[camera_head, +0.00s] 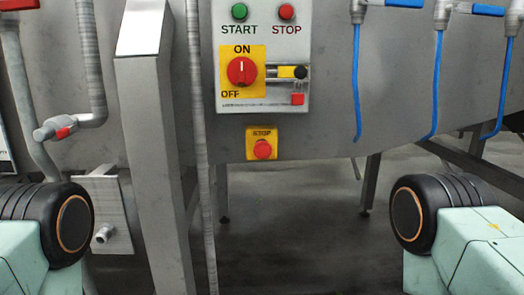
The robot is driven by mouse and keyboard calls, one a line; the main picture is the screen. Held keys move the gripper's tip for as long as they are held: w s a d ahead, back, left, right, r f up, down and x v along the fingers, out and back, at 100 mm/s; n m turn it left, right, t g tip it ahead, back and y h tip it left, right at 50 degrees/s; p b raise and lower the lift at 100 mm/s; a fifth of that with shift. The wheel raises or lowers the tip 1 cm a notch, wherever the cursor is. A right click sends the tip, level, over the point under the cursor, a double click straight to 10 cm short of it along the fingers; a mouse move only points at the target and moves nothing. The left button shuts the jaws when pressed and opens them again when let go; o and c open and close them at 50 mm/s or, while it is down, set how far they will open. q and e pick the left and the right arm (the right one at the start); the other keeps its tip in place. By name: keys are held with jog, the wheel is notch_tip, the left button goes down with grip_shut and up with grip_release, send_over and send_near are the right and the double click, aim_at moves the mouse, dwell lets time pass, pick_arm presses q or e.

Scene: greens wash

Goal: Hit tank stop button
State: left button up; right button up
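A grey control panel (262,105) is fixed to the steel tank (340,100) at the top centre. It has a green START button (239,11) and, to its right, a red STOP button (286,12). Below them is a red rotary switch (241,71) on a yellow plate marked ON and OFF. Under the panel is a separate yellow box marked STOP with a red button (263,149). Parts of my two arms show at the lower left and lower right, apart from the panel. Neither gripper is in view.
A steel post (152,150) and a thin vertical pipe (200,150) stand left of the panel. Blue hoses (356,85) hang from valves at the right. A pipe with a red-marked fitting (65,130) is at the left. The space before the panel is clear.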

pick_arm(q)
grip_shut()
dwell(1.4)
